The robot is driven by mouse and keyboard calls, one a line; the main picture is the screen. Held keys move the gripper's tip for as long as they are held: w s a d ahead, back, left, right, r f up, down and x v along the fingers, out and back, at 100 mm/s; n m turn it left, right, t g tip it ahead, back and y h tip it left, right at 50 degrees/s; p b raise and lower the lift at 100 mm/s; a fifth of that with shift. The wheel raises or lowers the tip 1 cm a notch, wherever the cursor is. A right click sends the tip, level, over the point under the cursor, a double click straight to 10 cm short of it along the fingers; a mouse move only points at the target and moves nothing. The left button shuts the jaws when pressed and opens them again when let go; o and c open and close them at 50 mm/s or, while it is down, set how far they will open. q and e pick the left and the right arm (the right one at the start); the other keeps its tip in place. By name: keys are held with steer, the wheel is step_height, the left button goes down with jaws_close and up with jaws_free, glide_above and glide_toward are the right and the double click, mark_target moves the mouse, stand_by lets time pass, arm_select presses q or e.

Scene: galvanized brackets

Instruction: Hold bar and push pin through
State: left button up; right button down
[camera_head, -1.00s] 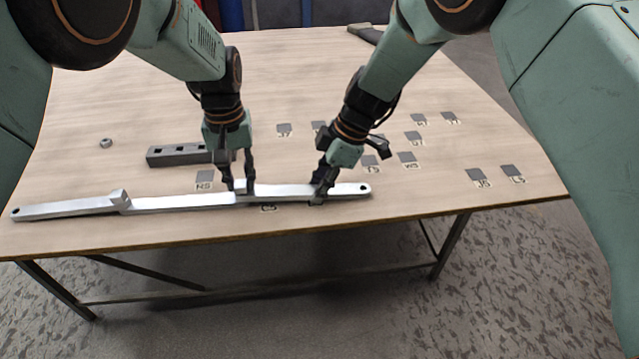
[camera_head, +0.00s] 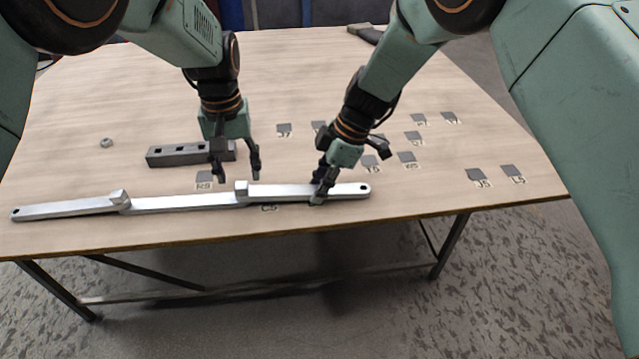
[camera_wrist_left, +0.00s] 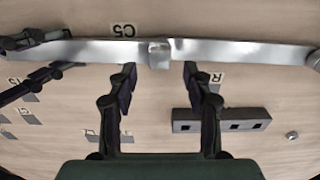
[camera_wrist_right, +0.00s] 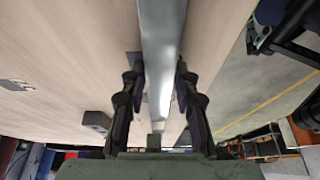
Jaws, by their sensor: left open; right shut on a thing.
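A long galvanized bar (camera_head: 180,203) lies along the front of the table, with a raised block near its middle, another toward its left part, and a hole at its right end. My right gripper (camera_head: 318,192) is shut on the bar right of the middle block; the bar also runs between its fingers in the right wrist view (camera_wrist_right: 160,50). My left gripper (camera_head: 238,178) is open and empty, above and behind the bar near the middle block. In the left wrist view the block (camera_wrist_left: 160,53) sits ahead, between the open fingers (camera_wrist_left: 158,75). I cannot make out a pin.
A dark grey block with square holes (camera_head: 180,155) lies behind the bar, partly behind my left gripper. A small nut (camera_head: 106,143) lies farther left. Several labelled grey squares (camera_head: 407,157) mark the table's right side. A brush-like tool (camera_head: 364,32) lies at the back edge.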

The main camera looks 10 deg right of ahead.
arm_select(q)
steer(key=shift+r, duration=1.95)
arm_select(e)
steer(key=c, duration=0.9)
jaws_free()
steer(key=shift+c, duration=0.2)
steer(key=v, duration=1.2)
